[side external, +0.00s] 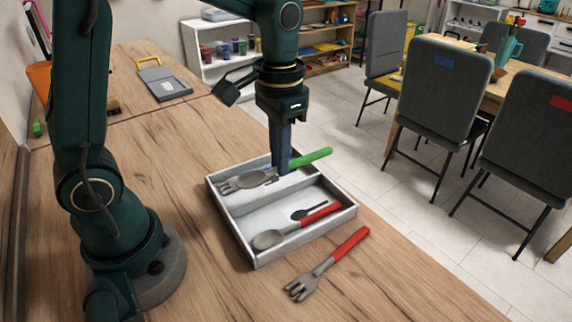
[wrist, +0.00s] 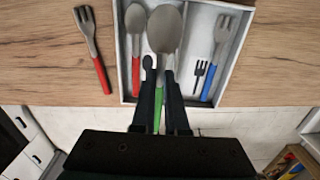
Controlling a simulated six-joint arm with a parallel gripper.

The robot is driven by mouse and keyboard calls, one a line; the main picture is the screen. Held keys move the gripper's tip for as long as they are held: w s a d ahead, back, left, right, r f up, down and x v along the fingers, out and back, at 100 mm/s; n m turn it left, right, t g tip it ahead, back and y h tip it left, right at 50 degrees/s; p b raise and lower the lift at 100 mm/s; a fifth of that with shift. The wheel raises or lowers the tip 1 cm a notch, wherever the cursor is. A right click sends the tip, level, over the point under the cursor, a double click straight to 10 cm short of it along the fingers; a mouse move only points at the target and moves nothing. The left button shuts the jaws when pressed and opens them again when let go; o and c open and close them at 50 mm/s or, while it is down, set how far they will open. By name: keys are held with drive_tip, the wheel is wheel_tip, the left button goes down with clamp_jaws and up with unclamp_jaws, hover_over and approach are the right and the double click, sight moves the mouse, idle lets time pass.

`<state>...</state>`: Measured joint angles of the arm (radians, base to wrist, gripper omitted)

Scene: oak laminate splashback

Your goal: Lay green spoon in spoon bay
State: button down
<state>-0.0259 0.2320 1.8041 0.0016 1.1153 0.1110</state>
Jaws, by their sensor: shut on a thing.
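My gripper (side external: 283,172) is shut on the green spoon (side external: 312,158) and holds it above the white tray, with the green handle pointing right. In the wrist view the spoon's large grey bowl (wrist: 164,28) lies ahead of the fingers, over the divider and the edge of the spoon bay. The fingers hide part of the handle. The spoon bay (side external: 262,220) is the near compartment, marked by a black spoon picture (side external: 308,210). A red-handled spoon (side external: 268,239) lies in it.
A blue-handled fork (wrist: 220,40) lies in the other bay beside a black fork picture (wrist: 199,75). A red-handled fork (side external: 325,266) lies on the wooden counter outside the tray, near the counter edge.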

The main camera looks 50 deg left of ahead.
sight(281, 212)
drive_tip(key=shift+f, duration=4.55)
drive_tip(key=shift+f, duration=0.5)
drive_tip(key=c, duration=0.9)
unclamp_jaws()
drive_tip(key=shift+o, duration=0.2)
drive_tip(key=shift+r, duration=2.55)
